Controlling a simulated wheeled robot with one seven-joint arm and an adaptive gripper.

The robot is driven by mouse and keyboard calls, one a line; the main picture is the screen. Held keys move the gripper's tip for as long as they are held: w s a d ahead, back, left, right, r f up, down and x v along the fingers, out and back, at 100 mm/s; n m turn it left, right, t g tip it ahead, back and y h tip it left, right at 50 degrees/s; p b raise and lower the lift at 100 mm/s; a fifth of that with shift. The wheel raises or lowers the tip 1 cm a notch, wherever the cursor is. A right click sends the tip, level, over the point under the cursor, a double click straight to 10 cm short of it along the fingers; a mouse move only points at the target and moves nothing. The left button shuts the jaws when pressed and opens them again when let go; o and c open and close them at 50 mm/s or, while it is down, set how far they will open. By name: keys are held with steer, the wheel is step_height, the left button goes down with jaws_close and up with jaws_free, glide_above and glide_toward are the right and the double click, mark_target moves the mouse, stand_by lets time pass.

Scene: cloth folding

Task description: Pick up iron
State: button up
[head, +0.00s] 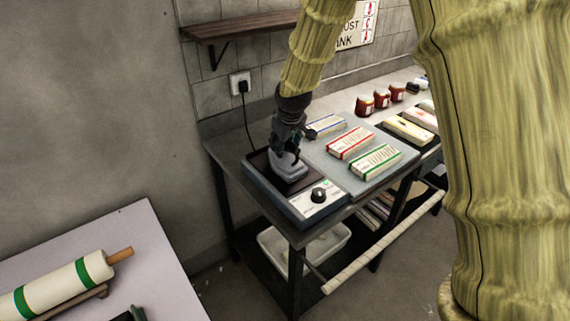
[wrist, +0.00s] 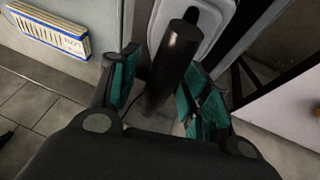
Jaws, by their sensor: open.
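The iron (head: 289,165) is small, with a pale grey base, and sits on the dark plate of a hot-plate unit (head: 311,203) with a black knob, at the near left corner of the bench. In the wrist view its dark cylindrical handle (wrist: 172,66) rises from the pale base (wrist: 215,22). My gripper (wrist: 160,92) has its teal-padded fingers open, one on each side of the handle. I cannot tell whether a pad touches it. In the head view my gripper (head: 290,142) is right above the iron and hides its upper part.
Boxes with blue (head: 325,125), red (head: 350,142) and green (head: 375,161) bands lie on a grey board right of the iron. Red jars (head: 381,97) stand behind. A cord runs to a wall socket (head: 241,84). A wooden shelf (head: 240,27) hangs above. A white table (head: 135,235) is at lower left.

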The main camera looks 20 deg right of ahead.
steer(key=shift+f, duration=0.25)
stand_by(0.3)
jaws_close()
steer(key=shift+r, duration=0.1)
